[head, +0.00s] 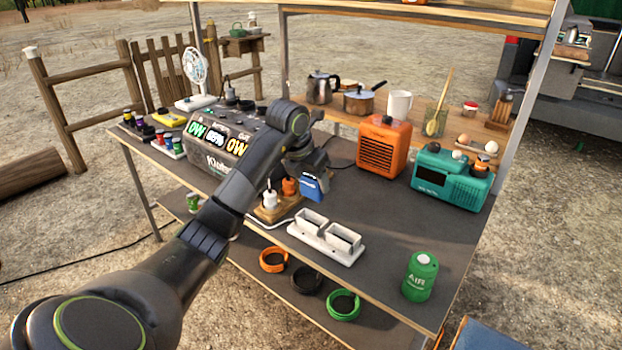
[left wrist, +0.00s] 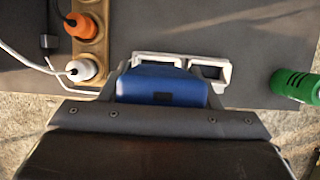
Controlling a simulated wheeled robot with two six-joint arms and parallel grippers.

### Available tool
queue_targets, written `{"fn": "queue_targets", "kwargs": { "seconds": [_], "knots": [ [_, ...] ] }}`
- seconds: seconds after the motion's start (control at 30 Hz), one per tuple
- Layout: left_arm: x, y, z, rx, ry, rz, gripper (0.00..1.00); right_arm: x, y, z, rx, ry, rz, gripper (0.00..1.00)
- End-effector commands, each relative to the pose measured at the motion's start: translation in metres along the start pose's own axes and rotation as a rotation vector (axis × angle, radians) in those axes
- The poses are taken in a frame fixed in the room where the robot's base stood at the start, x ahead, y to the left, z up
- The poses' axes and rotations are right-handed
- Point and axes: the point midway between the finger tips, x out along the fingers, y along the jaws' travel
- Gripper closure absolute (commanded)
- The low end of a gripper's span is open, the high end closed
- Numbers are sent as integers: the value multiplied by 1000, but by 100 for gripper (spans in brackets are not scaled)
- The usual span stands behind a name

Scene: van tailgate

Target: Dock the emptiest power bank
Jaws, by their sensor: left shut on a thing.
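A blue power bank (head: 312,188) is held by my left gripper (head: 308,172), which is shut on it. It hangs above the table, behind the white dock (head: 346,258) in the head view. The dock has two slots that look empty in the head view. In the left wrist view the blue power bank (left wrist: 160,86) lies between the fingers and covers part of the dock (left wrist: 224,72). Its charge indicator is not readable. My right gripper is not in view.
A wooden socket strip (head: 278,211) with white and orange plugs stands left of the dock, with a white cable beside it. A green can (head: 420,277) stands at the front right. An orange heater (head: 383,147) and a teal radio (head: 452,180) stand behind.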

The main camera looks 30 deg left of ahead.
Motion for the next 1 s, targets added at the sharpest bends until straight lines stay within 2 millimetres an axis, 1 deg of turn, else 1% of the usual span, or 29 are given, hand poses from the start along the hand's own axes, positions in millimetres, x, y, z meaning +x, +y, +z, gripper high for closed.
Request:
{"fn": "queue_targets", "kwargs": {
  "seconds": [0.03, 0.17, 0.5, 1.0],
  "knots": [
    [8, 0, -3, 0, 0, 0, 72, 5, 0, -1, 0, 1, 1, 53],
    [19, 0, -8, 0, -1, -1, 72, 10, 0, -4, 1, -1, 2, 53],
    [47, 0, -20, -1, 0, -1, 72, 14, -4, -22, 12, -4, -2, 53],
    [70, 0, -29, 0, -1, 0, 72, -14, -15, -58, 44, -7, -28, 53]
  ]
}}
